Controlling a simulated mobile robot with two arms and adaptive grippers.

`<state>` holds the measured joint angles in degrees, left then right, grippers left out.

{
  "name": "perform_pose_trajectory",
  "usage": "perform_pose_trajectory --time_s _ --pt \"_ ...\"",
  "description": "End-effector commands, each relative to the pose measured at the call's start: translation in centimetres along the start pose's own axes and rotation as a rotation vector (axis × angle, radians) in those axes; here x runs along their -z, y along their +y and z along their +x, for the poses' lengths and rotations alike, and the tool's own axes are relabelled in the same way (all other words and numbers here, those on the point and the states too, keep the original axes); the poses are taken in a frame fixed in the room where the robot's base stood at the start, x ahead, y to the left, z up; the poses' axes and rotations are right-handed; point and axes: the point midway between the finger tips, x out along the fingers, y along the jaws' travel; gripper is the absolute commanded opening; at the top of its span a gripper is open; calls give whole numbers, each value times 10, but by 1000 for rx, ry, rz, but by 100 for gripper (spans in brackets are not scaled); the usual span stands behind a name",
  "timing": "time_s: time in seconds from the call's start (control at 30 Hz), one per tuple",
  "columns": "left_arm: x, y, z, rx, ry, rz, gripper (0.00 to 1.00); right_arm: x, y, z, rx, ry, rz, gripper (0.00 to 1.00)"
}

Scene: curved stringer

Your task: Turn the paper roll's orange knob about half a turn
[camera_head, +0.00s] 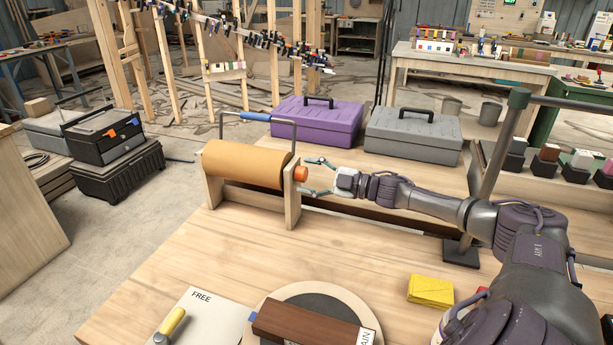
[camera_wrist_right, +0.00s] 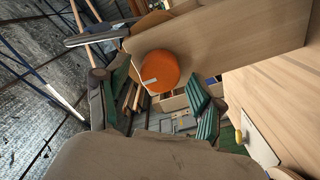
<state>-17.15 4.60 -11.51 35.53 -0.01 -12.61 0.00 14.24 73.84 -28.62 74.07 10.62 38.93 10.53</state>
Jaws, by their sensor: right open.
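The brown paper roll (camera_head: 243,165) lies in a wooden stand (camera_head: 292,200) at the table's far left edge. Its orange knob (camera_head: 300,174) sticks out of the stand's right side. In the right wrist view the knob (camera_wrist_right: 159,71) is a round orange end with a small pale mark, against the wooden panel. My right gripper (camera_head: 318,177) is open, its teal-padded fingers just right of the knob, one above and one below its level. In the wrist view the open fingers (camera_wrist_right: 160,95) lie on either side of the knob; contact cannot be told. My left gripper is not in view.
A purple toolbox (camera_head: 318,122) and a grey toolbox (camera_head: 412,137) stand behind the roll. A metal post (camera_head: 490,170) stands on a dark base near my right arm.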

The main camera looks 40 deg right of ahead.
Motion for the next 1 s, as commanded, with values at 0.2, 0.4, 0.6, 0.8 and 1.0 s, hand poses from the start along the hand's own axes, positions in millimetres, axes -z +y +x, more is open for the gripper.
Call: perform_pose_trajectory --time_s 0.2,0.4,0.6,0.8,1.0 --pt "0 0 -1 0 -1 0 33 1 0 8 1 2 0 68" --pt "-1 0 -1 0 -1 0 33 0 0 8 1 1 0 68" --pt "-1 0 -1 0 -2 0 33 0 0 8 1 1 0 38" --pt "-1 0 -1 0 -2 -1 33 0 0 8 1 1 0 8" --pt "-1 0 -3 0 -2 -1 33 1 0 8 1 1 15 8"
